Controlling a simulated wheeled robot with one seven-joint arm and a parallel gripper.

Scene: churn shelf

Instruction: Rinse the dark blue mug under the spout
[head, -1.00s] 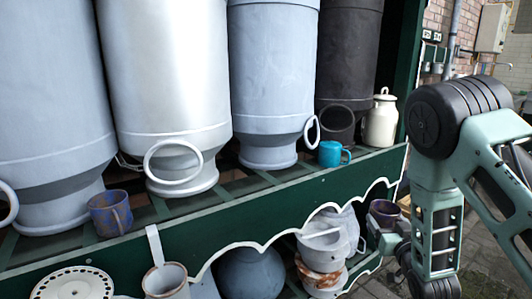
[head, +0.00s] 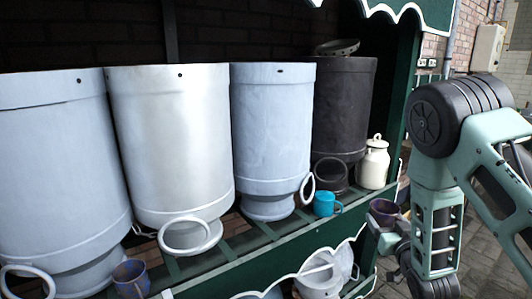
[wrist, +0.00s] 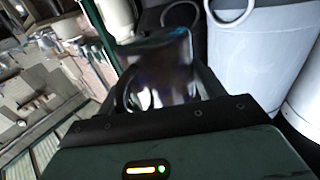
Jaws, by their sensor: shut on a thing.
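My gripper (head: 378,228) is shut on a dark purplish mug (head: 385,211) at the right, held out in front of the shelf's right end. In the wrist view the mug (wrist: 165,72) fills the space between my fingers, glossy and dark, with its handle loop on the left. I cannot tell from its colour whether it is the dark blue mug. A worn blue mug (head: 131,278) with brown patches stands on the shelf at the lower left, away from my gripper. I make out no spout in either view.
Large grey-white churns (head: 168,140) and a dark one (head: 342,110) line the green shelf (head: 260,248). A turquoise mug (head: 325,203) and a cream milk can (head: 374,165) stand near its right end. Pots sit on the lower shelf. Paving at the right is open.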

